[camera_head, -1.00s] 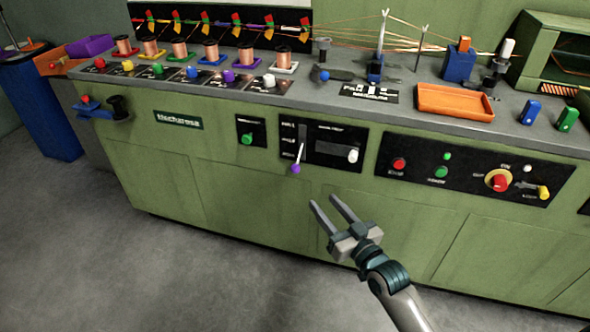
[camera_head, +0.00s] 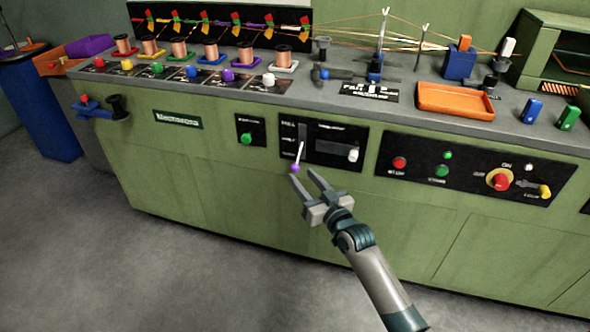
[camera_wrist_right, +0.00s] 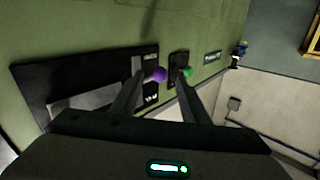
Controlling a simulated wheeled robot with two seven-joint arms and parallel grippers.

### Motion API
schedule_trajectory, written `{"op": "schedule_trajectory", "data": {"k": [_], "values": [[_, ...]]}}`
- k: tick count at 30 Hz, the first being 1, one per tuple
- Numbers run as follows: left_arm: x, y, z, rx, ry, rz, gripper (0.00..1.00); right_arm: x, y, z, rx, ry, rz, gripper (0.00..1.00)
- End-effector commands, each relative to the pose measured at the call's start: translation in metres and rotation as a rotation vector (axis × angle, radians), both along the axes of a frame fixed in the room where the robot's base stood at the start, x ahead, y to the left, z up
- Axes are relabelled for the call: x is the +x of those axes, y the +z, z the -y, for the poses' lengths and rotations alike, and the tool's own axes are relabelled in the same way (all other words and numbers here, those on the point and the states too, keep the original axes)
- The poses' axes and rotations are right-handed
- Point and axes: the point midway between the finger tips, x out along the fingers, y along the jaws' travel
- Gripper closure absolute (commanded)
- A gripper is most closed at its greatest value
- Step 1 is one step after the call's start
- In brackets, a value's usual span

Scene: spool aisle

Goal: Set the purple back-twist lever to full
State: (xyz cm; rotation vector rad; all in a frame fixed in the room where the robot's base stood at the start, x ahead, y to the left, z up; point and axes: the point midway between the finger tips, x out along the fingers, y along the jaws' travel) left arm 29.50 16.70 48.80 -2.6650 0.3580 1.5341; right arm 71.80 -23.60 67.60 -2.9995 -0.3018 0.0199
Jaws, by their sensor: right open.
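The purple back-twist lever (camera_head: 296,167) is a pale stick with a purple ball knob, on a black slotted panel on the green machine front. It points down toward the lower end of its slot. My right gripper (camera_head: 302,172) is open in the head view, its fingertips just below and beside the knob. In the right wrist view the purple knob (camera_wrist_right: 158,75) shows between the two open fingers (camera_wrist_right: 165,80), nearer the left one. I cannot tell whether a finger touches it. My left gripper is not in view.
A green button (camera_head: 246,138) sits left of the lever panel, and a white knob (camera_head: 353,155) sits to its right. A control panel (camera_head: 440,170) with red, green and yellow controls is further right. The floor (camera_head: 170,260) in front is clear.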

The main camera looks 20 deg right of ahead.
Motion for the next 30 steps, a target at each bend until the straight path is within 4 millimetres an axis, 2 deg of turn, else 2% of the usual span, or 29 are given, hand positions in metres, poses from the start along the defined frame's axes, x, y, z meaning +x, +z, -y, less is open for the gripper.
{"op": "schedule_trajectory", "data": {"k": [3,9,15,24,29,30], "values": [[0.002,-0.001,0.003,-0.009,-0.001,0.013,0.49,0.022,0.000,-0.004,0.002,0.000,0.002,0.59],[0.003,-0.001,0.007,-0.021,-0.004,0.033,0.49,0.046,0.000,-0.009,0.000,0.000,0.001,0.59],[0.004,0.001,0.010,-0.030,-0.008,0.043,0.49,0.056,0.000,-0.011,0.000,0.000,0.001,0.59],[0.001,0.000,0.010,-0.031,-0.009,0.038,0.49,0.057,0.000,-0.011,0.000,0.000,0.001,0.59],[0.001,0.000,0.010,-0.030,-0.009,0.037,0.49,0.056,0.000,-0.011,0.000,0.000,0.001,0.97],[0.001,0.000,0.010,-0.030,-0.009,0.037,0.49,0.056,0.000,-0.012,0.000,0.000,0.001,1.00]]}}
